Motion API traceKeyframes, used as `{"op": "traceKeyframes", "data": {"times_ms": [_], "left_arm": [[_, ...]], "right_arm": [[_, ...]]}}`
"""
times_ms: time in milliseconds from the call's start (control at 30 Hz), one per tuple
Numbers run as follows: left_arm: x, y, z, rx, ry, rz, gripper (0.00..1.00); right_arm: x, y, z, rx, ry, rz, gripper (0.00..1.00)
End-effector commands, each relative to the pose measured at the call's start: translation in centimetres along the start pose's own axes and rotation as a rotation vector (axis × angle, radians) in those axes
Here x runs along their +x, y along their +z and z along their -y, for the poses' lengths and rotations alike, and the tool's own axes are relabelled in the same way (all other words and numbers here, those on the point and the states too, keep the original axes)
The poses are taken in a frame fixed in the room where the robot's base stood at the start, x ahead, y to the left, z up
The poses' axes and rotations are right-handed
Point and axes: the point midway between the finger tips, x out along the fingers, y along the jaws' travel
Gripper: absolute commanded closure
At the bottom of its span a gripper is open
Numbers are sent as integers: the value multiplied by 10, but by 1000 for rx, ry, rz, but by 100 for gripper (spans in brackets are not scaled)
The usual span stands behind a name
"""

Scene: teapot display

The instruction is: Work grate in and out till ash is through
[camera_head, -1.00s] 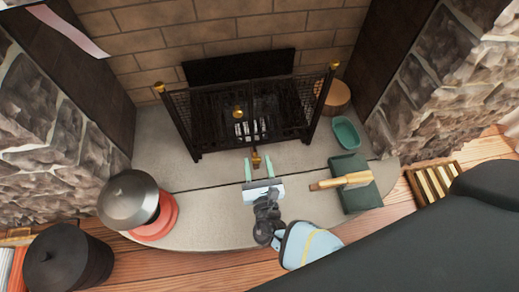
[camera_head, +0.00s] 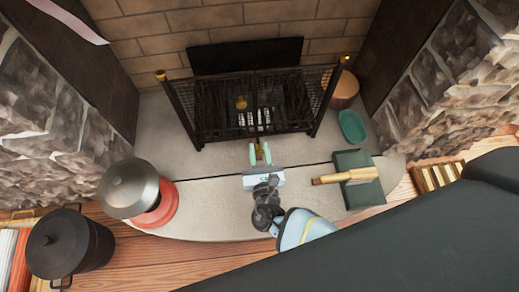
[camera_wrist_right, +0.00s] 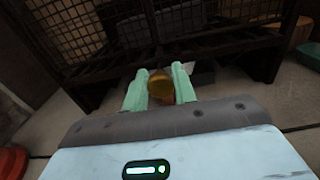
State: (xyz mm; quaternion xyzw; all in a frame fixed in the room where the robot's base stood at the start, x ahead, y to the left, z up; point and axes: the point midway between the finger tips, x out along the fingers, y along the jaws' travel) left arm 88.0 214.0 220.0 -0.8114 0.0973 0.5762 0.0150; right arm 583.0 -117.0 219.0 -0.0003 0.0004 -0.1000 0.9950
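The black fireplace grate (camera_head: 258,131) stands in the brick hearth behind a dark mesh-sided frame (camera_head: 186,112) with brass knobs on its posts. A brass handle (camera_head: 260,150) sticks out low at the front. My right gripper (camera_head: 260,155) is in front of the frame, its pale green fingers on either side of this handle. The grate's inside is dark and ash cannot be made out. My left gripper is not in view.
A teal dish (camera_head: 352,127) and a wood log (camera_head: 344,90) are at the right. A metal-domed red item (camera_head: 130,188) and a black pot (camera_head: 70,244) are at the left. The hearth slab between is clear.

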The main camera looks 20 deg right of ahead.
Motion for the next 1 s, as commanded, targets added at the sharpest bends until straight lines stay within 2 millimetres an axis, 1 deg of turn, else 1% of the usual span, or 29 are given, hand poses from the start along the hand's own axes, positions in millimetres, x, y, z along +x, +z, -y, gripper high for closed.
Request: {"op": "traceKeyframes", "data": {"times_ms": [33, 67, 100, 267, 367, 600, 700, 1000], "left_arm": [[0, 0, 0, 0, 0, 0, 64], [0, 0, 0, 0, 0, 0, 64], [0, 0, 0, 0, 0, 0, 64], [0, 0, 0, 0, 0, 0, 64], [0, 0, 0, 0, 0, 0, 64], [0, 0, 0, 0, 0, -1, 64], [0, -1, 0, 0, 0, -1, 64], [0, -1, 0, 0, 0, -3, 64]], "right_arm": [[0, 0, 0, 0, 0, 0, 95], [0, 0, 0, 0, 0, 0, 99], [0, 0, 0, 0, 0, 0, 100], [1, 0, 0, 0, 0, 0, 100], [8, 0, -2, 0, 1, 1, 100], [37, -1, -9, 0, 3, -1, 100], [45, -1, -10, 0, 3, -2, 100], [51, 0, -10, 1, 1, -2, 100]]}}
